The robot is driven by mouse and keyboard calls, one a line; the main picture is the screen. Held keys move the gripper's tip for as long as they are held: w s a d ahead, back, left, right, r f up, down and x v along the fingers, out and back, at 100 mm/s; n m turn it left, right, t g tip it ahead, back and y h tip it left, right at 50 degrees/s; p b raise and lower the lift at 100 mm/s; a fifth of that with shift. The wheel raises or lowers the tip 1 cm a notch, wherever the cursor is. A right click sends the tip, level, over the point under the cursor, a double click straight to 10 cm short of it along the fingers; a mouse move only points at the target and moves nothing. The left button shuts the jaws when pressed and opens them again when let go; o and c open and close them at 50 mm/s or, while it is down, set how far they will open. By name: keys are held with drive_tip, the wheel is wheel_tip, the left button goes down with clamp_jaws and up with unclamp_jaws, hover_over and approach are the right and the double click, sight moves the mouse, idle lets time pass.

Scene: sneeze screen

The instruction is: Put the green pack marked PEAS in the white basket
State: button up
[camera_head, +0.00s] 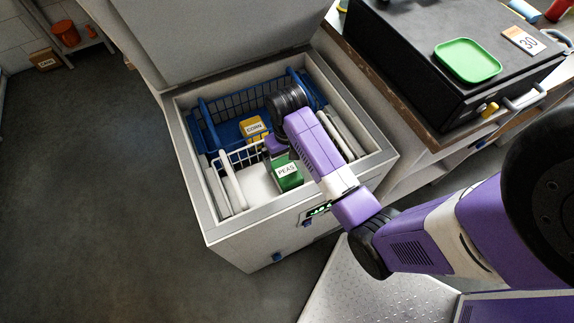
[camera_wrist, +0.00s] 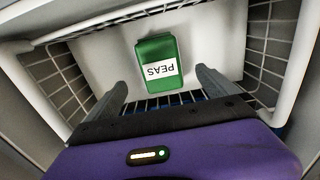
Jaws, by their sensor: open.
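The green pack marked PEAS (camera_head: 288,175) is at the front of the open chest in the head view. In the wrist view the pack (camera_wrist: 157,49) lies against a white surface, inside the outline of the white wire basket (camera_wrist: 290,85). Part of the white basket's rim (camera_head: 243,151) shows in the head view; my arm hides the rest. My gripper (camera_head: 274,147) points down into the chest, just behind the pack. Its two fingers are spread and empty in the wrist view, with the pack beyond the tips. I cannot tell whether they touch it.
A blue wire basket (camera_head: 205,127) fills the back of the chest and holds a yellow CORN pack (camera_head: 253,127). Pale upright panels (camera_head: 234,182) stand at the chest's left and right sides. The lid (camera_head: 215,35) is raised. A black box with a green tray (camera_head: 467,60) stands at right.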

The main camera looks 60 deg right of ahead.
wheel_tip(320, 180, up, 4)
drive_tip(key=shift+f, duration=0.25)
idle(0.5)
drive_tip(key=w+d+r+t+h, duration=0.3)
drive_tip(key=w+d+r+t, duration=0.15)
drive_tip(key=w, duration=0.45)
drive_tip(key=a+r+n+t+h, duration=0.1)
drive_tip(key=a+r+t, duration=0.25)
drive_tip(key=t, duration=0.25)
drive_tip(key=s+a+r+n+t+y, duration=0.1)
drive_tip(key=s+a+r+n+t, duration=0.15)
drive_tip(key=s+a+r, duration=0.6)
drive_tip(key=s+a+r+n+t+y, duration=0.15)
drive_tip(key=s+a+r+t, duration=0.35)
drive_tip(key=s+a, duration=0.55)
drive_tip(key=s+n+g+y, duration=0.1)
drive_tip(key=s+g, duration=0.2)
drive_tip(key=s, duration=0.5)
drive_tip(key=shift+a+f+n, duration=0.25)
drive_tip(key=shift+f+n, duration=0.15)
